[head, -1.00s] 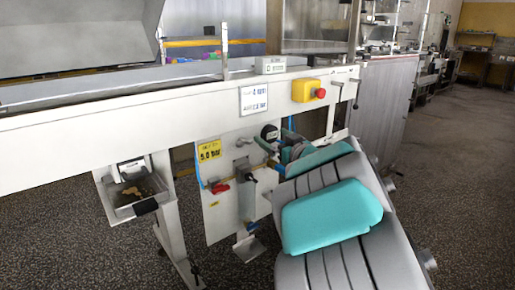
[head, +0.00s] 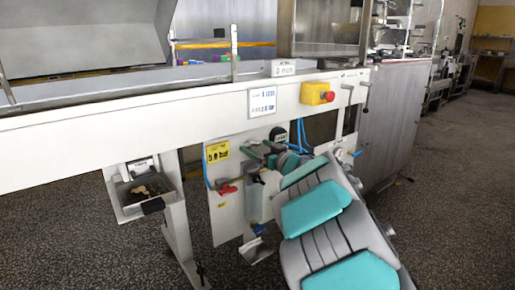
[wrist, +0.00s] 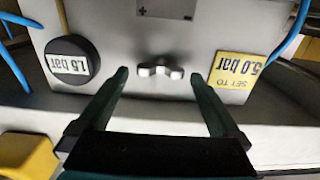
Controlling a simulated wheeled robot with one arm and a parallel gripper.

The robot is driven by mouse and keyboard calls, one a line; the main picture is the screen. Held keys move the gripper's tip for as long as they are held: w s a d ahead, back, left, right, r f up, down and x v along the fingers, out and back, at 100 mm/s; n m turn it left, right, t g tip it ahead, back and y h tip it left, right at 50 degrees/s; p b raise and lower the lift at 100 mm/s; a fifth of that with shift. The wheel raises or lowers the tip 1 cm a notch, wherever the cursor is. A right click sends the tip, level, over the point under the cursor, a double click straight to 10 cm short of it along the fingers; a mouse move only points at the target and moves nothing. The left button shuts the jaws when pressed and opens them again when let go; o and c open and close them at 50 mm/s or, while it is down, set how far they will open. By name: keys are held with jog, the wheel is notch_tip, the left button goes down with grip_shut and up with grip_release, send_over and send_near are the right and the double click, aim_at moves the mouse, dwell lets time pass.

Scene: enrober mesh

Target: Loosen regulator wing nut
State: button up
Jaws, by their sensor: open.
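The regulator wing nut (wrist: 160,70) is a small grey two-winged knob on a pale panel, its wings lying roughly level in the wrist view. My gripper (wrist: 160,77) is open, with one dark green finger to each side of the nut in the picture. The fingers appear apart from it, and how far the tips stand from the panel is unclear. A round black gauge (wrist: 72,59) left of the nut seems to read 1.8 bar. A yellow label (wrist: 235,73) on the right says set to 5.0 bar. In the head view my arm hides the nut.
The panel hangs under a long white machine frame (head: 140,125). A red-handled valve (head: 228,189) and blue hoses (head: 303,136) are close by. A yellow box with a red button (head: 317,93) sits above. A small catch tray (head: 130,211) juts out at left. The floor in front is open.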

jog(key=shift+w, duration=0.1)
jog(key=c, duration=1.2)
